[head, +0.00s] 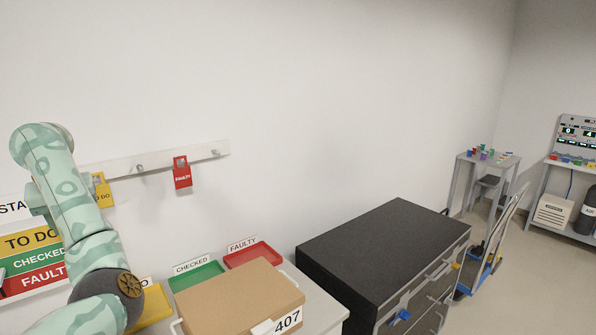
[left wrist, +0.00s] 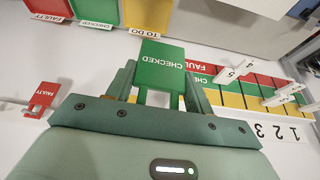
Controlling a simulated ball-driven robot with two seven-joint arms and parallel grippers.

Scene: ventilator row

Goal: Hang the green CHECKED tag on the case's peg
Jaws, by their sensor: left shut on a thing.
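The green CHECKED tag (left wrist: 161,66) is held between the fingers of my left gripper (left wrist: 160,92) in the left wrist view, its lettering facing the camera. In the head view my left arm comes in at the left, in front of the wall rail, and hides most of the gripper and the tag. The tan case (head: 238,299), marked 407, lies at the bottom centre of the head view. I cannot make out its peg. My right gripper is in neither view.
A red FAULTY tag (head: 182,173) and a yellow TO DO tag (head: 103,191) hang on the wall rail (head: 198,155). Behind the case are a green CHECKED tray (head: 196,275) and a red FAULTY tray (head: 252,254). A black-topped drawer cabinet (head: 385,245) stands to the right.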

